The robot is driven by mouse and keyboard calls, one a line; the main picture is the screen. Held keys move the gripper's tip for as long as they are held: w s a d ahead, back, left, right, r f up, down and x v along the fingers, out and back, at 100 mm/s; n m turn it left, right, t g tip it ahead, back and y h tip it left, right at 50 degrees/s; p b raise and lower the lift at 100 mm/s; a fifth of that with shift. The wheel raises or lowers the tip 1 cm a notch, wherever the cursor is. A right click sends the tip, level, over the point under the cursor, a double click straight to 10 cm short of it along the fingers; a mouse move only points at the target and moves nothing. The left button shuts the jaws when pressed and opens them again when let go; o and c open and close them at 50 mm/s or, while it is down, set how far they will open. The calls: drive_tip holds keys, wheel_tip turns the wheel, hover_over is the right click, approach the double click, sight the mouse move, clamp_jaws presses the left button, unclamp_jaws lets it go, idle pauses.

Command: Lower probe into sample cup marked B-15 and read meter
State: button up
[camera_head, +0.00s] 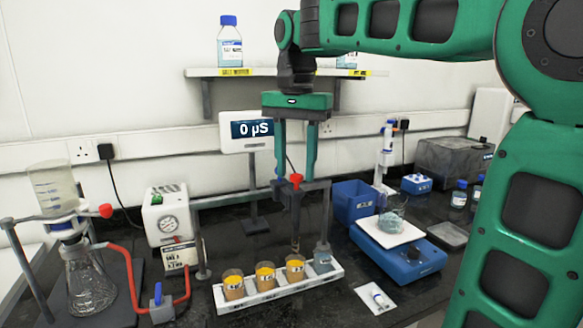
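The meter (252,130) on its stand reads 0 µS. A row of cups stands in a white rack (258,299): an orange-filled left cup (234,289), a middle one (266,280), a third one (295,272), and a grey-blue cup (323,262) at the right end. Their small labels are too small to read, so I cannot tell which is B-15. The dark probe (295,225) hangs from a horizontal arm, in line with the third cup; its tip looks above the liquid. My gripper (297,172) points down, fingers apart, around or just above the red knob (296,181) on the probe's holder.
A blue balance (410,265) with a beaker (390,222) and a blue bin (353,202) stand right of the rack. A gauge box (168,218), red tubing (130,270) and a filter flask (88,282) stand left. A shelf (270,72) runs along the wall behind my gripper.

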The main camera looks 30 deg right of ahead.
drive_tip(key=shift+r, duration=0.1)
wheel_tip(320, 180, up, 11)
drive_tip(key=shift+f, duration=0.2)
idle(0.4)
idle(0.3)
